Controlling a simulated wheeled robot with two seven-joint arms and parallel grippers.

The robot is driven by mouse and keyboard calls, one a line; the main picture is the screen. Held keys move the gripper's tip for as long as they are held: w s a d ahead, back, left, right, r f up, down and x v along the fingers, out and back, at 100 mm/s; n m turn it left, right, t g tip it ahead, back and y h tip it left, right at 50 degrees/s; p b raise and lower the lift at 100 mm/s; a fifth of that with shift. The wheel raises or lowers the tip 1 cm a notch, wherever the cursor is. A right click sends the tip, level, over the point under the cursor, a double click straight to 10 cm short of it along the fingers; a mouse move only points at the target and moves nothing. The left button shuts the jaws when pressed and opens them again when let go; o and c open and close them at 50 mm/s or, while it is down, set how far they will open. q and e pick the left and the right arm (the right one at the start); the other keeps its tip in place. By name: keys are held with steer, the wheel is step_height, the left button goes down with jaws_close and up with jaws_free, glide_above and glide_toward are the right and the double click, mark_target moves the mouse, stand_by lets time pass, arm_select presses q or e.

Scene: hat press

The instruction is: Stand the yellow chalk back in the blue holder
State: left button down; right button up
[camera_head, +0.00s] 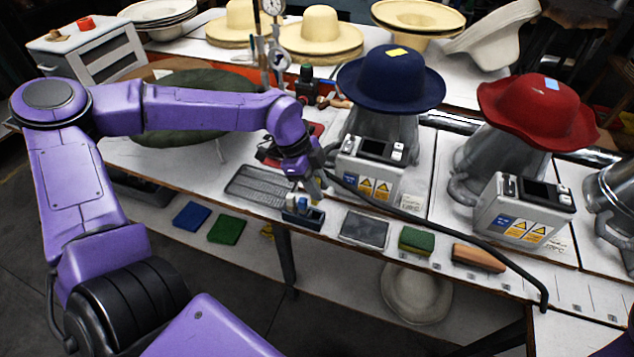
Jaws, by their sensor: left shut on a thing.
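The blue holder (301,216) stands near the front edge of the workbench, with a white piece and a blue piece upright in it. My left gripper (312,186) points down just behind and above the holder, a little to its right. It is shut on a small yellowish piece, the yellow chalk (313,190), which is mostly hidden by the fingers. The chalk looks close to the holder, but I cannot tell if they touch. My right gripper is not in view.
A dark ribbed tray (260,183) lies left of the holder, a grey pad (364,229) right of it. A green-yellow sponge (416,240) and a wooden brush (478,258) lie farther right. A control box (370,168) and black hose are close behind.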

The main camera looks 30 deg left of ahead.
mark_target(317, 203)
arm_select(q)
steer(key=shift+f+b, duration=1.95)
steer(key=shift+f, duration=0.4)
steer(key=shift+r, duration=0.2)
steer(key=shift+f+b, duration=1)
steer(key=shift+f, duration=0.5)
steer(key=c, duration=0.8)
jaws_free()
steer(key=shift+c, duration=0.2)
steer(key=shift+r, duration=0.1)
